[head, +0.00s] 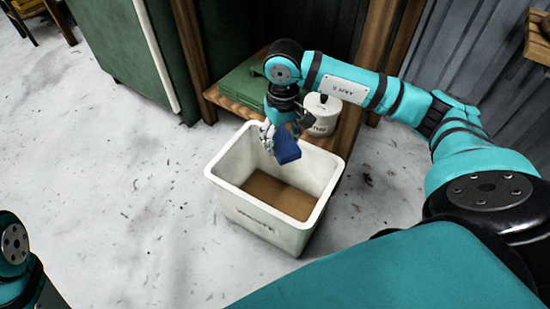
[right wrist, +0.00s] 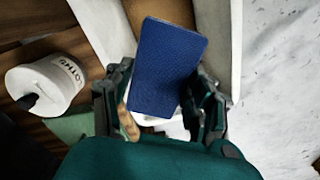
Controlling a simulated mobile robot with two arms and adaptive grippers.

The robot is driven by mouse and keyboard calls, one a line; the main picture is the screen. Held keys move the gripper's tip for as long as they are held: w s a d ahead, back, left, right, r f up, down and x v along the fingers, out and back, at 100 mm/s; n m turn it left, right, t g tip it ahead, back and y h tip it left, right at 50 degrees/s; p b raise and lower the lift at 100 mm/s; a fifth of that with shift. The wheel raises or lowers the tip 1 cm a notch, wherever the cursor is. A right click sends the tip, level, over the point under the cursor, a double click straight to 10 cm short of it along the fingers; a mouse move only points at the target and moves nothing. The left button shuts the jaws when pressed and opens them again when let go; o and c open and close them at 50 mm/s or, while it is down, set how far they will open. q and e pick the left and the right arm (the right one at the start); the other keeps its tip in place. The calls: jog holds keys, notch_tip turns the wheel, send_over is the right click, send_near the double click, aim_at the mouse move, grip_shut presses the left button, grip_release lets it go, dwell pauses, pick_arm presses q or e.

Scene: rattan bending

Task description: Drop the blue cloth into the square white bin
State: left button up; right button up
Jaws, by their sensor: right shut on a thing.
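The blue cloth (head: 286,147) is a folded block shape. My right gripper (head: 270,138) is shut on it and holds it over the far part of the square white bin (head: 263,228). In the right wrist view, the cloth (right wrist: 167,67) sits between the two fingers of my right gripper (right wrist: 160,108). The bin's pale rim (right wrist: 235,50) shows beside it there. The bin stands on the floor, with a bare brown bottom visible. My left gripper is not in view; only part of my left arm shows at the lower left.
A wooden shelf (head: 347,135) behind the bin holds a white lettered canister (head: 320,112) and green folded material (head: 243,82), close to my right gripper. A green cabinet (head: 120,50) stands at the back left. The pale floor (head: 100,170) left of the bin is clear.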

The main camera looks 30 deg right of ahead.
jog(key=shift+f+b, duration=0.75)
jog(key=shift+f, duration=0.85)
jog(key=o, duration=1.2)
jog(key=shift+r, duration=0.2)
notch_tip(320, 180, up, 10)
jog(key=shift+r, duration=0.85)
jog(key=shift+a, duration=0.1)
